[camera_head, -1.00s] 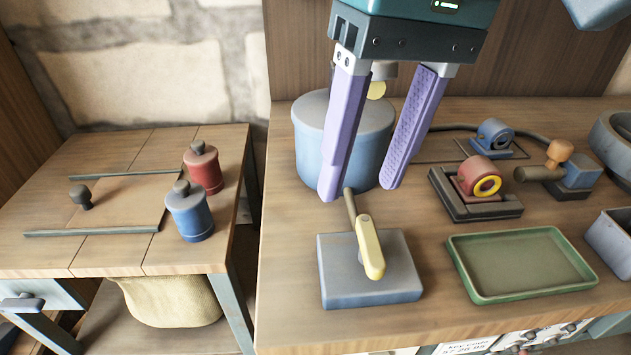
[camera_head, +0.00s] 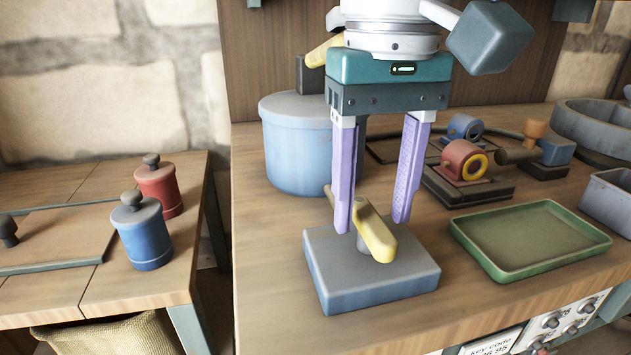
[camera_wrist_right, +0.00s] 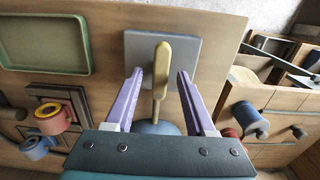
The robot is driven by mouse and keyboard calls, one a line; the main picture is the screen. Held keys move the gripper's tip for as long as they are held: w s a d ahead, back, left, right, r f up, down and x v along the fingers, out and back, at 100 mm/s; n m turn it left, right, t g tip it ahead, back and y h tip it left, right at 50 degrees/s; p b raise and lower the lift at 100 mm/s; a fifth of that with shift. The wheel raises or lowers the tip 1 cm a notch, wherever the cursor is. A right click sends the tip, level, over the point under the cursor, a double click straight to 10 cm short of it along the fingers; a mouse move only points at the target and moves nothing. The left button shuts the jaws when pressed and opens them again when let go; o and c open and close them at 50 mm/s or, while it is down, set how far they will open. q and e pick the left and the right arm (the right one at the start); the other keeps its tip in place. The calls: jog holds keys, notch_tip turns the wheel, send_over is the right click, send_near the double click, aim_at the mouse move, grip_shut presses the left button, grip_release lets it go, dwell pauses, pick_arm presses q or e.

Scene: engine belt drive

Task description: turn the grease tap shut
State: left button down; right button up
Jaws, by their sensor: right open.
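The tap's yellow lever (camera_head: 378,238) sits on a short stem above a flat blue-grey block (camera_head: 340,284) on the bench. The lever slants toward the front right, with a thinner tan arm reaching back left. My right gripper (camera_head: 372,226) is open above the block, its two purple fingers pointing down on either side of the lever. In the right wrist view the lever (camera_wrist_right: 162,62) lies between and just beyond the fingertips (camera_wrist_right: 159,74), with a gap on both sides. Contact is not visible. My left gripper is not in view.
A large blue drum (camera_head: 295,150) stands behind the block. A green tray (camera_head: 530,240) lies to the right, with a red roller (camera_head: 463,160) on a dark base behind it. A side table at left holds red (camera_head: 158,186) and blue (camera_head: 143,233) canisters. The bench front is clear.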

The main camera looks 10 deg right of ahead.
jog(key=shift+f, duration=0.4)
grip_shut()
dwell(0.4)
